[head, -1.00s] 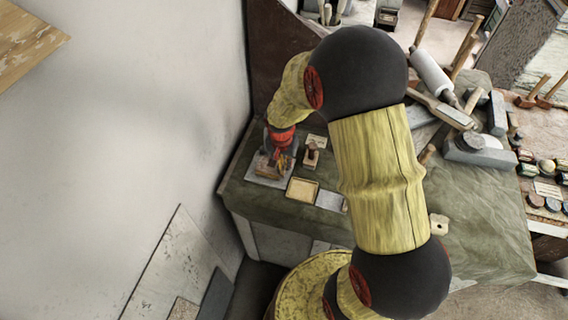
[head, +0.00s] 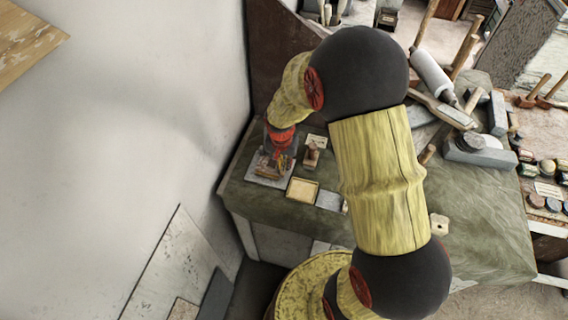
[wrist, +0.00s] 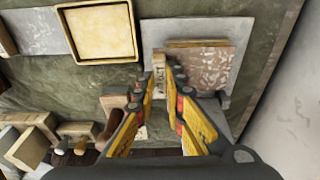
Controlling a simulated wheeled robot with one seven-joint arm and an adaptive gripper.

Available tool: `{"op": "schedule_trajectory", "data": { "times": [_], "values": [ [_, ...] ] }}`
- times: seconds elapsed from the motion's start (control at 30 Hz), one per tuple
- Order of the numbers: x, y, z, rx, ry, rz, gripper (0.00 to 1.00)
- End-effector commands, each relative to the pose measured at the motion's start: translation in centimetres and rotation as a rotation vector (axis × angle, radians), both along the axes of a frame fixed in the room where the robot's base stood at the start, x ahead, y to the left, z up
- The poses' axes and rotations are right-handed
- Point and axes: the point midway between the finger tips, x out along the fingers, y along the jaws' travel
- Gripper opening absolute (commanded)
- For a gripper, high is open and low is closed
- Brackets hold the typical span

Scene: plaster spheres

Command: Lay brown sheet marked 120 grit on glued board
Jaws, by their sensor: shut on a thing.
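My gripper (wrist: 163,78) is shut on a pale lettered strip (wrist: 158,73) at the left edge of a mottled brown sheet (wrist: 208,66). The lettering is too small to read surely. The sheet is over a flat grey plate (wrist: 246,36); I cannot tell whether they touch. A square board (wrist: 100,32) with a cream face and tan rim, which looks like the glued board, lies left of the plate, apart from the sheet. In the head view my gripper (head: 277,163) is over the plate (head: 256,179), with the cream board (head: 302,190) to its right.
A wooden-handled stamp (head: 311,155) stands close to the gripper's right. A grey slab (head: 330,200) lies right of the cream board. The wall (wrist: 290,110) is close on the plate's far side. Green cloth (wrist: 60,82) is clear below the cream board.

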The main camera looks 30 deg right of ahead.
Motion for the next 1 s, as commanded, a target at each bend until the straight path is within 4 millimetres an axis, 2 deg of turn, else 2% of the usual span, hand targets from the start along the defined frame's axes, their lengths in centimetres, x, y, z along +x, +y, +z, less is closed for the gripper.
{"op": "schedule_trajectory", "data": {
  "times": [0.73, 0.77, 1.0],
  "values": [
    [0.0, 0.0, -1.4, 0.000, 0.000, 0.000, 0.00],
    [0.0, 0.0, -1.4, 0.000, 0.000, 0.000, 0.12],
    [0.0, 0.0, -1.3, 0.000, 0.000, 0.000, 0.26]
  ]
}}
